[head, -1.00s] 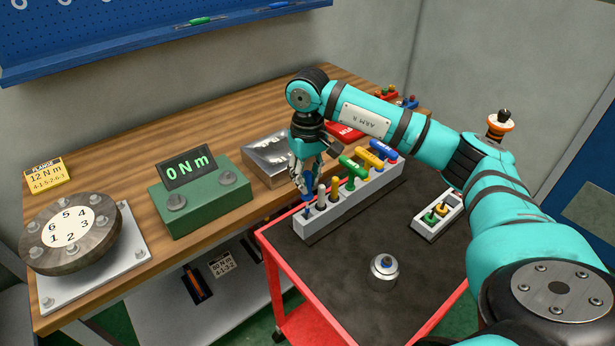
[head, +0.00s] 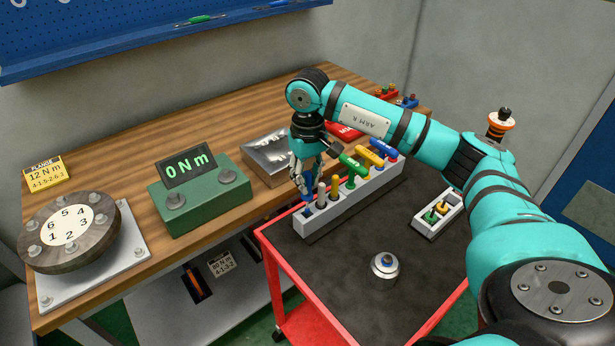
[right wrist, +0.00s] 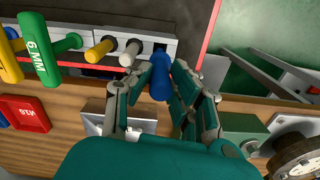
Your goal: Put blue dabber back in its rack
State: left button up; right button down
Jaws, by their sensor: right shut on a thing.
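My right gripper (head: 304,181) is shut on the blue dabber (head: 307,193) and points down at the near left end of the long grey rack (head: 345,211). The dabber is upright, its lower end at the end position of the rack, in line with the other handles. I cannot tell how deep it sits. My left gripper is not in view.
The rack also holds an orange-yellow handle (head: 335,187) and green, yellow and blue T-handles. The bench bears a green torque display box (head: 202,203) and a metal bin (head: 268,158).

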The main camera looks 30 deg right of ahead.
aim_at(307, 196)
jog(key=shift+f+b, duration=2.45)
jog(key=shift+f, duration=0.65)
dwell(1.2)
jog(key=shift+s+f, duration=0.1)
dwell(0.9)
jog(key=c, duration=1.1)
grip_release()
jog(key=shift+r, duration=0.3)
notch_tip(307, 196, up, 12)
jog(key=shift+f, duration=0.25)
